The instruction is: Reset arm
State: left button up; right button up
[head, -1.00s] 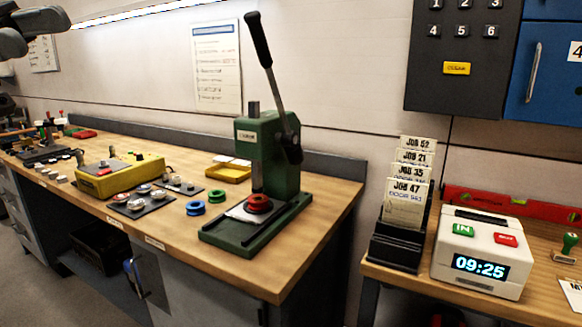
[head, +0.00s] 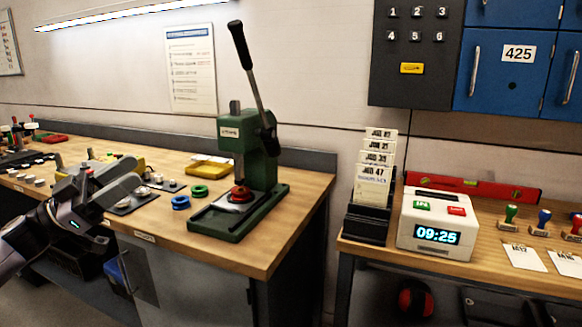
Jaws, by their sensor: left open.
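A green arbor press (head: 243,160) stands on the wooden workbench. Its long lever arm with a black grip (head: 240,45) points up and leans to the left. A red round part (head: 241,193) sits on the press base under the ram. My left gripper (head: 119,182) is open at the left, in front of the bench, well apart from the press and lever. It hides part of the yellow box and the bench edge. My right gripper is not in view.
Blue and green rings (head: 181,202) lie left of the press, near a yellow tray (head: 209,168). At right, a second bench holds a card rack (head: 367,222), a time clock (head: 436,225), stamps and a red level. A gap separates the benches.

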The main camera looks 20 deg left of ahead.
pick_arm(q)
jog(key=s+d+f+n+t+y, duration=0.1)
jog(key=d+f+n+y, duration=0.25)
jog(key=f, duration=0.65)
jog(key=d+f+n+y, duration=0.25)
jog(key=f+y, duration=0.25)
jog(key=f, duration=0.6)
jog(key=s+d+f+n+t+y, duration=0.15)
jog(key=f+n+y, duration=0.3)
jog(key=f, duration=0.55)
jog(key=s+d+f+g+y, duration=0.2)
jog(key=s+d+f+g, duration=0.5)
jog(key=s+d+f, duration=0.6)
jog(key=shift+s+d+f+g+p, duration=0.25)
jog(key=shift+d+f+g+p, duration=0.15)
jog(key=shift+d+f, duration=0.65)
jog(key=shift+d+r, duration=0.1)
jog(key=shift+r, duration=0.05)
